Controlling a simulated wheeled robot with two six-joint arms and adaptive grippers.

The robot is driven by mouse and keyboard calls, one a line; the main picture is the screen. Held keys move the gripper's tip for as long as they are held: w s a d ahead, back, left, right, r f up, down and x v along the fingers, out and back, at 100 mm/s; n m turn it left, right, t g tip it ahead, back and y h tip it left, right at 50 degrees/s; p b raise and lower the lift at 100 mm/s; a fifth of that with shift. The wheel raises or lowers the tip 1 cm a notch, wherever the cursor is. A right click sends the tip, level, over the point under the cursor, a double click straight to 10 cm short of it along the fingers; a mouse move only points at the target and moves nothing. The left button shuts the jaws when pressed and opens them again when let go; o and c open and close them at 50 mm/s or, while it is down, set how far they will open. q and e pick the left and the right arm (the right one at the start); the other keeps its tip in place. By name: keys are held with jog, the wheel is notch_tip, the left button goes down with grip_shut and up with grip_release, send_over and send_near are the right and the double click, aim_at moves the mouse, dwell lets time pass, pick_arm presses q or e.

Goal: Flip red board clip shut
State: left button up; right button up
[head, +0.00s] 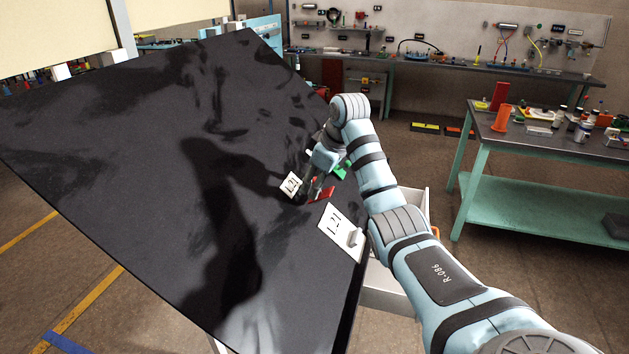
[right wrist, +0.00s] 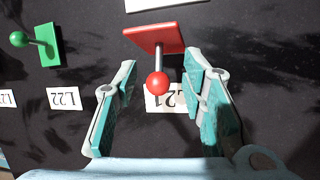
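The red board clip (right wrist: 153,38) has a flat red base on the black board and a metal lever ending in a red ball (right wrist: 157,84). In the right wrist view the lever points down the picture, toward my gripper. My right gripper (right wrist: 161,68) is open, one finger on each side of the lever and ball, with gaps on both sides. The head view shows the red clip (head: 322,194) near the board's right edge and my right gripper (head: 310,187) just left of it, with its fingertips partly unclear. My left gripper is not in view.
The tilted black board (head: 130,130) fills the left and middle. A green clip (right wrist: 47,45) stands left of the red one, beside an "L22" label (right wrist: 63,98). An "L21" label (right wrist: 165,98) lies behind the red ball. A green workbench (head: 540,140) stands at right.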

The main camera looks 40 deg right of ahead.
jog(key=shift+w+f, duration=0.25)
jog(key=shift+w, duration=0.15)
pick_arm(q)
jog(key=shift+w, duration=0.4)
pick_arm(e)
jog(key=shift+s, duration=0.1)
grip_shut()
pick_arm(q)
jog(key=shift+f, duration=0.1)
